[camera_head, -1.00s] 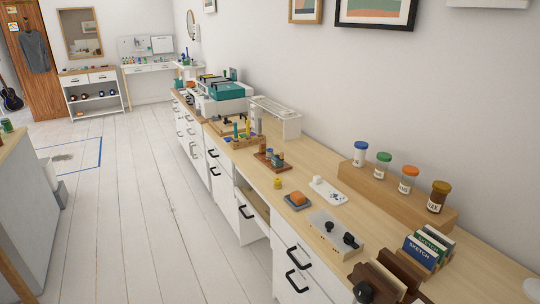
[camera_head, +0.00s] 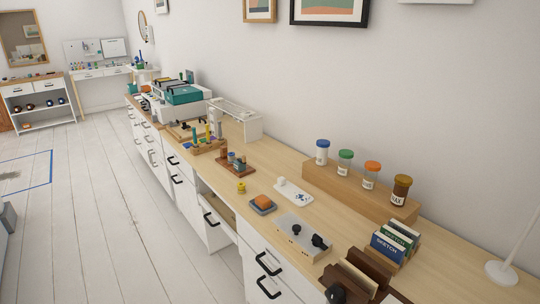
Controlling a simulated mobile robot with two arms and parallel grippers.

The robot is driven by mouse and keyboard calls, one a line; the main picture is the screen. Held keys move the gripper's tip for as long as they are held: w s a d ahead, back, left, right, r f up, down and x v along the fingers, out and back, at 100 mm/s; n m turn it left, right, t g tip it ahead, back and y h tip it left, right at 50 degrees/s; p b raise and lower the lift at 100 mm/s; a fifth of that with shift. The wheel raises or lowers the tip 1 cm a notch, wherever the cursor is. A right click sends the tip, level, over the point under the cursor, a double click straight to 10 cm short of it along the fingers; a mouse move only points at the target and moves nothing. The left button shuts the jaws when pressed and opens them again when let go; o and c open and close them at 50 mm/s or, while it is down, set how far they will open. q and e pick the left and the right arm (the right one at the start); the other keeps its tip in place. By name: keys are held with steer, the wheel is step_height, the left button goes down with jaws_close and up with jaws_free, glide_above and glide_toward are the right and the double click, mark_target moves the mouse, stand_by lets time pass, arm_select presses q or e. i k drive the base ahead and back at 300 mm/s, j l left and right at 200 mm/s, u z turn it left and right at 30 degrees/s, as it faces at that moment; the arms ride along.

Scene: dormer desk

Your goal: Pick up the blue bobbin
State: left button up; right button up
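A small brown wooden rack (camera_head: 226,170) stands on the long desk in the middle of the view, with several small bobbins or pegs on it. A blue bobbin (camera_head: 239,164) appears to be among them, near the rack's right end; it is too small to make out in detail. A yellow bobbin (camera_head: 241,188) stands alone on the desk in front of the rack. Neither of my grippers shows in this view.
The long desk (camera_head: 290,165) runs along the wall. An orange-topped block on a grey base (camera_head: 263,204), a white tray (camera_head: 294,192), a metal box with black knobs (camera_head: 302,238) and a jar shelf (camera_head: 330,184) stand nearby. A drawer (camera_head: 214,225) is partly open.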

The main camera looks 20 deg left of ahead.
mark_target(231, 155)
steer(key=i+j+z, duration=0.15)
steer(key=j, duration=0.15)
steer(key=i+j+z, duration=0.35)
steer(key=j, duration=0.25)
steer(key=j+z, duration=0.2)
steer(key=j, duration=0.15)
steer(key=i+j+z, duration=0.15)
steer(key=j, duration=0.2)
